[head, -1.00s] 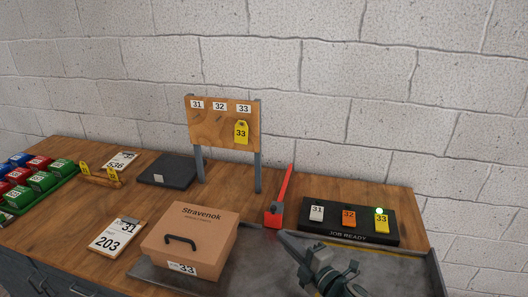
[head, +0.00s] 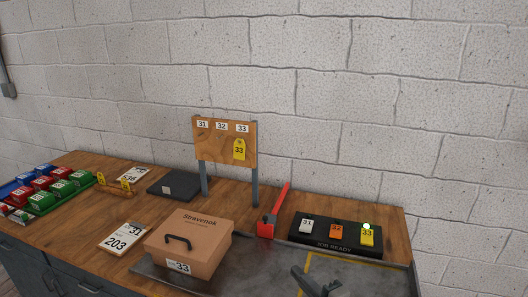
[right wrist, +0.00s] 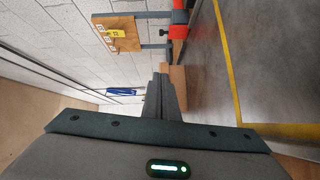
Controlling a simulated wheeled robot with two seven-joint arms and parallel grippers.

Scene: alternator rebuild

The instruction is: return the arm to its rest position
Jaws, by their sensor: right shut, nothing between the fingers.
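My right gripper (head: 314,282) shows at the bottom edge of the head view, over the grey tray, dark and empty. In the right wrist view its fingers (right wrist: 161,92) are together with nothing between them. Most of my right arm is out of the head view. My left gripper is not in view.
A brown Stravenok box (head: 190,243) labelled 33 sits at the left of the grey tray (head: 262,262). Behind stand a tag board (head: 222,145), a red upright part (head: 275,212) and a JOB READY panel (head: 318,240) with its light lit above 33. Green, red and blue bins (head: 60,188) are at far left.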

